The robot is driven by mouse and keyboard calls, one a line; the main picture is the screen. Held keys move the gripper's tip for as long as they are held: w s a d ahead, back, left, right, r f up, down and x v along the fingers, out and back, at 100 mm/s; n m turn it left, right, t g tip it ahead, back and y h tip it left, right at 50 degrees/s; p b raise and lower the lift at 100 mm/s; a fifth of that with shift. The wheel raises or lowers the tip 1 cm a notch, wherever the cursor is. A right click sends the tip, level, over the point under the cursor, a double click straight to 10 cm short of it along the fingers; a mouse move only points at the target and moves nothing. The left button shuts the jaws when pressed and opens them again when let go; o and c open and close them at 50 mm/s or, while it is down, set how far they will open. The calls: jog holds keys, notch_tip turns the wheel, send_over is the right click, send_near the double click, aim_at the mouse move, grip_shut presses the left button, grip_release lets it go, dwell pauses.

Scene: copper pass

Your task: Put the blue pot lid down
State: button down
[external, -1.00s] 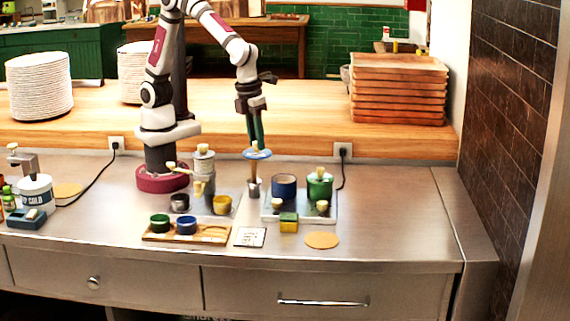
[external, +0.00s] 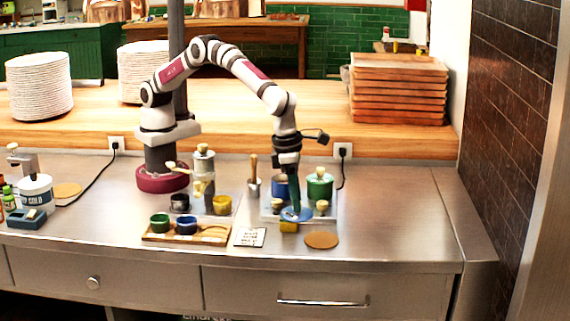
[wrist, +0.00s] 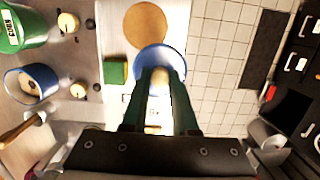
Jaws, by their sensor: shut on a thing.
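The blue pot lid (external: 296,215) hangs level below my gripper (external: 296,207), in front of the grey tray. In the wrist view the lid (wrist: 141,62) shows as a blue-rimmed disc, and my gripper (wrist: 159,82) is shut on its pale knob.
A lidded green pot (external: 320,186) stands right of the blue pot. A round cork mat (external: 321,240) lies front right, a printed card (external: 250,237) front left. A wooden board (external: 213,239) carries small cups. A pestle (external: 253,172) stands in a mortar. The counter's right side is clear.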

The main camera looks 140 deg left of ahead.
jog(key=a+f, duration=0.1)
jog(key=a, duration=0.1)
jog(key=w+a+f, duration=0.1)
jog(key=a+f, duration=0.1)
jog(key=w+a+f, duration=0.1)
jog(key=a, duration=0.1)
jog(key=shift+a+f, duration=0.15)
jog(key=shift+a, duration=0.05)
jog(key=shift+f, duration=1.85)
jog(key=shift+f, duration=0.1)
jog(key=c, duration=0.7)
grip_release()
